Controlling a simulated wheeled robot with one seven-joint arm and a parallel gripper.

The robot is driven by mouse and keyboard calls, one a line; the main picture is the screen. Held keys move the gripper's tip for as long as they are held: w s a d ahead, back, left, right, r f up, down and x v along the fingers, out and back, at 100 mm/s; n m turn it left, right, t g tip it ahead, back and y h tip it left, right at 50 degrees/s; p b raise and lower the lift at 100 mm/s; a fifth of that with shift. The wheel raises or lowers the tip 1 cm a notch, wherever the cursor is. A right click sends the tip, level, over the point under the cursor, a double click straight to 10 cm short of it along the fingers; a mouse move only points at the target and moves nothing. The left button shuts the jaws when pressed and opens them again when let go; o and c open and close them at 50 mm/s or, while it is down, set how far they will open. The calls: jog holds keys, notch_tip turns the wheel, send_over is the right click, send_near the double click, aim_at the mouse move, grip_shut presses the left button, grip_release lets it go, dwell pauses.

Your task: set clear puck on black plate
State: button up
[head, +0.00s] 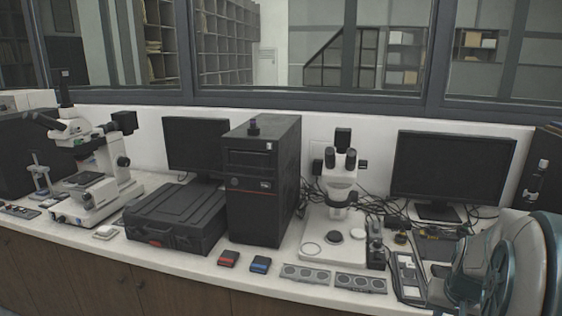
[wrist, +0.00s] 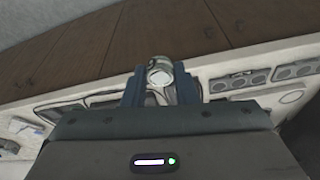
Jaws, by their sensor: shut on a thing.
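In the wrist view, my gripper (wrist: 159,88) is shut on a small round, pale, glassy thing, which looks like the clear puck (wrist: 160,74). The puck sits between the two blue fingers, and its lower part is partly hidden by them. A black plate (head: 334,236), a dark round disc, lies on the white base of the stereo microscope (head: 340,190) in the head view. Nothing is seen resting on the plate. My gripper and the puck cannot be made out in the head view, so their distance from the plate cannot be told.
A black computer tower (head: 264,185) stands left of the stereo microscope. A monitor (head: 450,170) and loose cables are to its right. Grey multi-hole holders (head: 305,274) and red and blue boxes (head: 260,264) lie along the front edge. My arm fills the lower right.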

jog(key=w+a+f+n, duration=0.2)
jog(key=w+a+f, duration=0.3)
jog(key=a+f, duration=0.4)
jog(key=w+a+f+n+y, duration=0.1)
jog(key=w+a+f+n, duration=0.2)
jog(key=a+f, duration=0.7)
jog(key=w+a, duration=0.2)
jog(key=shift+a+n+y, duration=0.3)
jog(key=shift+a, duration=0.05)
jog(key=shift+a, duration=0.1)
